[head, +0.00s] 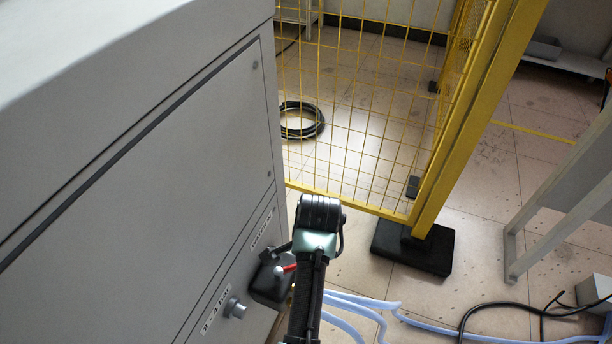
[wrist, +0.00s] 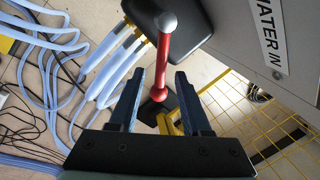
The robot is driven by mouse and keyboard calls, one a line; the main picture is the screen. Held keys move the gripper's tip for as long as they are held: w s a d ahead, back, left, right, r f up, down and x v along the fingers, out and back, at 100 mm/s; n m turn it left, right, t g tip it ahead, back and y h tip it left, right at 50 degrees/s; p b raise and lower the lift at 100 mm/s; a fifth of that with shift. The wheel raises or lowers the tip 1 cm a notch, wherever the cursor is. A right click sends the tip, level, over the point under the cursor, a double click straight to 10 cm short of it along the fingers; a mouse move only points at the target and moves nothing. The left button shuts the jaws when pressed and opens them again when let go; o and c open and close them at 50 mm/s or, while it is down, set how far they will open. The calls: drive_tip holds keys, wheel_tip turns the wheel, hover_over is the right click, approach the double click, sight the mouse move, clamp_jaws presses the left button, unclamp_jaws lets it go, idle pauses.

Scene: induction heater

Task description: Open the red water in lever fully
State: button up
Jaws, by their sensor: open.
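In the head view a short red part of the lever (head: 289,268) shows beside my arm. My gripper (wrist: 161,78) is open, with one dark finger on each side of the lever's line; I cannot tell whether either touches it. In the head view my wrist hides most of the gripper. The "WATER IN" label (wrist: 268,38) is on the grey cabinet at the upper right of the wrist view.
The grey cabinet (head: 150,180) fills the left of the head view. A dark box (head: 268,283) and a round grey knob (head: 235,308) stick out from it. Light blue hoses (head: 362,303) run along the floor. A yellow mesh fence (head: 365,110) stands behind, with its post on a black foot (head: 412,250).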

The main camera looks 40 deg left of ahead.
drive_tip(key=shift+w+f, duration=0.1)
drive_tip(key=shift+f, duration=0.35)
clamp_jaws()
idle(1.2)
